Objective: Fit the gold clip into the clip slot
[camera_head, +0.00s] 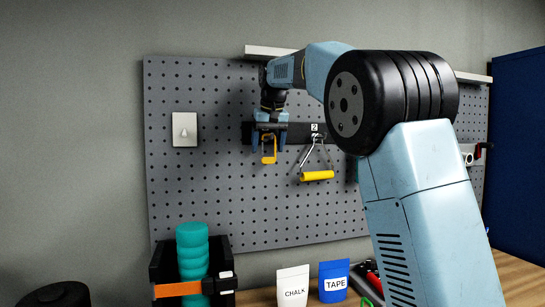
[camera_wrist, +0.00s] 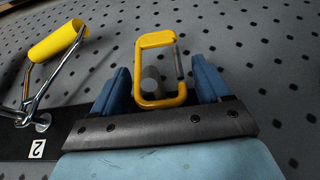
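The gold clip (camera_head: 269,151) is a yellow-orange loop hanging low on the dark rail of the pegboard. In the wrist view the clip (camera_wrist: 155,40) lies between my two blue fingers, with a grey round peg (camera_wrist: 151,80) showing inside its loop. My gripper (camera_head: 269,142) faces the board, one finger on each side of the clip. In the wrist view my gripper (camera_wrist: 160,78) looks open, with narrow gaps beside the clip. The part of the rail behind my gripper is hidden, and I cannot make out a clip slot.
A yellow-handled grip (camera_head: 317,175) hangs on the rail, close right of my gripper, under a "2" label (camera_head: 314,128). A white switch plate (camera_head: 184,130) is at left. Below are a holder with a teal roller (camera_head: 193,254), chalk (camera_head: 293,287) and tape (camera_head: 334,281) bags.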

